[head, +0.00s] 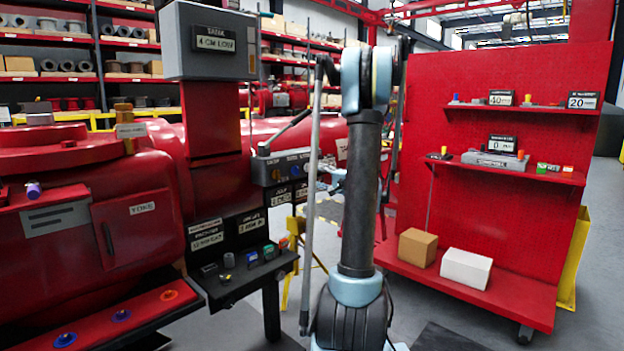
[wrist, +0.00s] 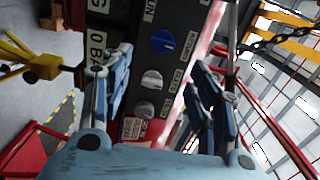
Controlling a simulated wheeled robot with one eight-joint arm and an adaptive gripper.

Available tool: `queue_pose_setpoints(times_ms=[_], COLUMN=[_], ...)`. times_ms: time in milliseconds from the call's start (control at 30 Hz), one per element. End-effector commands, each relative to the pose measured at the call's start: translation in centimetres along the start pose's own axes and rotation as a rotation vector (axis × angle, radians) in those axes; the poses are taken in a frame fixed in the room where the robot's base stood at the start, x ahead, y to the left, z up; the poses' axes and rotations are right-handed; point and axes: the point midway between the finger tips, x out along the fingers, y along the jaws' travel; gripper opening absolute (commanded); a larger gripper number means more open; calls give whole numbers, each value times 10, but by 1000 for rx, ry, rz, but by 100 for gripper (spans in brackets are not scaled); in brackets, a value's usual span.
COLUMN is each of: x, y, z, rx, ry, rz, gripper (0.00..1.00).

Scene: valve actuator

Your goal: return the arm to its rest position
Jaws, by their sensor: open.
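My arm (head: 360,190) stands upright in the middle of the head view, its upper joint bent at the top. It hides part of what lies behind it. In the wrist view my gripper (wrist: 157,85) has its two blue fingers spread wide, with nothing held between them. Beyond the gap is a dark control panel (wrist: 185,20) with a blue knob (wrist: 163,41), a white knob (wrist: 152,80) and a grey knob (wrist: 144,108). The fingers look apart from the knobs; the exact distance is unclear. The same panel (head: 262,172) shows left of my arm in the head view.
A red actuator housing (head: 120,225) fills the left, with a display box (head: 213,42) above and a small shelf (head: 245,278) at front. A red pegboard cart (head: 500,200) stands right, bearing a brown box (head: 417,248) and a white box (head: 466,268). Grey floor shows between.

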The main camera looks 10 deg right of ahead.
Motion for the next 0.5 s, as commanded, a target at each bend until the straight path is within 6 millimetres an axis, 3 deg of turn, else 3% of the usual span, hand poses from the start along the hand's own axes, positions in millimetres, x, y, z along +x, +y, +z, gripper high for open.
queue_pose_setpoints(times_ms=[500], x=[-5], y=[0], z=[6], rx=[-6], ry=[-7], rz=[11], gripper=[55])
